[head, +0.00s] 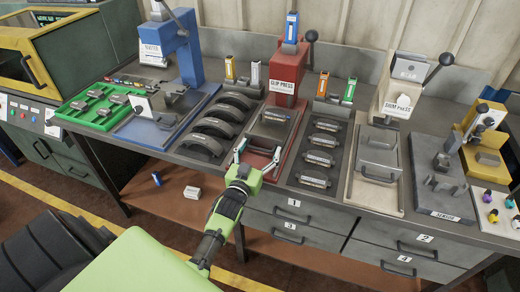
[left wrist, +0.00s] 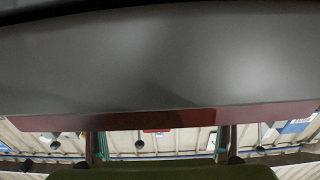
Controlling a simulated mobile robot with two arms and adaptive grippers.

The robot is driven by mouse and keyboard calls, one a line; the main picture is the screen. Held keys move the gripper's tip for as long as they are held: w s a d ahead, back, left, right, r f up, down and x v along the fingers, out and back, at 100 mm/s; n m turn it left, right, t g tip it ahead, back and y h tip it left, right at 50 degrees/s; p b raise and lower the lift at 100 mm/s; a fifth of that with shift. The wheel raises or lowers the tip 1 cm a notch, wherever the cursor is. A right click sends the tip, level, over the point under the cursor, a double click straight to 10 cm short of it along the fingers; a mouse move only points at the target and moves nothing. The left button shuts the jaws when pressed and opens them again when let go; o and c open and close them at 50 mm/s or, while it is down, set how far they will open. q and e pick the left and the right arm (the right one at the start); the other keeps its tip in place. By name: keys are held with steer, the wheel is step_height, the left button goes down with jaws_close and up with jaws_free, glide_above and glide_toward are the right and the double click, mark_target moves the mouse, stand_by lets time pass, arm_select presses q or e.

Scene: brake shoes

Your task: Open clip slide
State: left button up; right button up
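The red clip press (head: 285,77) stands at the back of the bench, with its black lever at right. Its slide (head: 270,128) is a grey plate in a red frame, running forward from the press to the bench front. My left gripper (head: 258,155) is at the front end of this slide, fingers apart on either side of a red front part. In the left wrist view, the two fingers (left wrist: 160,143) are wide apart below a large grey surface (left wrist: 160,60) with a red edge (left wrist: 160,118). Contact cannot be told. My right gripper is not in view.
Curved brake shoes (head: 216,125) lie left of the slide, and a tray of several pads (head: 322,156) lies right. The shim press (head: 398,100) stands farther right. Drawers (head: 300,225) are below the bench front. A small white box (head: 192,192) is on the lower shelf.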

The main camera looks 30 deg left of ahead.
arm_select(q)
steer(key=c, duration=1.1)
steer(key=shift+o, duration=0.2)
steer(key=shift+s+d+p, duration=0.15)
steer(key=shift+s+p, duration=0.15)
steer(key=shift+s, duration=0.15)
steer(key=p+v, duration=0.5)
steer(key=v, duration=1.1)
steer(key=o, duration=1.3)
steer(key=v, duration=1.2)
steer(key=shift+f, duration=0.1)
